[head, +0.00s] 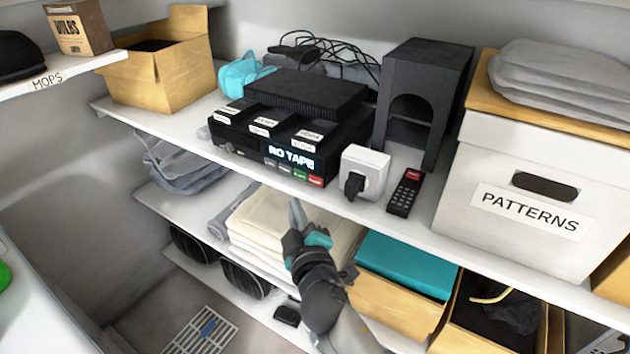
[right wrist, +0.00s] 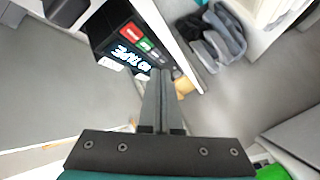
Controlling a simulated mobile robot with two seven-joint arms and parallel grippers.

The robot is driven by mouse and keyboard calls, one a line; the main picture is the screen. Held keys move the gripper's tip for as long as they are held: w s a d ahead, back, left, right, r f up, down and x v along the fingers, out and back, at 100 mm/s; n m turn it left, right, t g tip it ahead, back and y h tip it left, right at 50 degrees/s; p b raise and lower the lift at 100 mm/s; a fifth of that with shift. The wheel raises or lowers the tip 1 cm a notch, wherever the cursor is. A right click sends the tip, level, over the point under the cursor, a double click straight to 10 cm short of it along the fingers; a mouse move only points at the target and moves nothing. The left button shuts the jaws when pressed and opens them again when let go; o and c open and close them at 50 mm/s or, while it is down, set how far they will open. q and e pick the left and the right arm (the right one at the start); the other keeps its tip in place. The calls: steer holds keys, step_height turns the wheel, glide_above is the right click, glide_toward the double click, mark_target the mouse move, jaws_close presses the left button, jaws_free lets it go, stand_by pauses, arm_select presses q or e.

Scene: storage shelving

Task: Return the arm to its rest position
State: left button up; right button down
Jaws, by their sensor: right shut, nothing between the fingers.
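My right gripper (head: 297,208) is in the lower middle of the head view, in front of the shelving. Its fingers point up toward the edge of the upper shelf (head: 395,222). In the right wrist view, the gripper's two fingers (right wrist: 161,100) lie together with nothing between them. The black tape player with a lit "NO TAPE" display (head: 290,155) stands on the upper shelf beyond the fingertips; it also shows in the right wrist view (right wrist: 118,38). The gripper looks apart from it. My left gripper is not in view.
A "PATTERNS" box (head: 460,195) is at right. Folded cream cloths (head: 262,222) and a teal-topped box (head: 400,262) lie on the lower shelf, close to my right arm.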

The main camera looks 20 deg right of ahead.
steer(key=shift+f, duration=0.1)
steer(key=s+f+m+g+y+b, duration=0.1)
steer(key=s+f+g+b, duration=0.3)
steer(key=f, duration=0.9)
steer(key=s+f+g, duration=0.2)
steer(key=s+f, duration=0.4)
steer(key=f, duration=0.7)
steer(key=s+f+m+g+y+b, duration=0.1)
steer(key=s+f+g+b, duration=0.3)
steer(key=f, duration=0.9)
steer(key=s+d+f+m+g+b, duration=0.1)
steer(key=s+f+g, duration=0.1)
steer(key=s+f, duration=0.4)
steer(key=s+d+f+m+g+b, duration=0.1)
steer(key=s+f, duration=0.6)
steer(key=s, duration=0.7)
steer(key=s+d+f+m+g+b, duration=0.1)
steer(key=s+d+f+m+g, duration=0.1)
steer(key=s+f, duration=0.4)
steer(key=s+d+g, duration=0.1)
steer(key=s, duration=0.3)
steer(key=shift+s+f, duration=0.15)
steer(key=shift+s, duration=0.25)
steer(key=shift+d, duration=0.1)
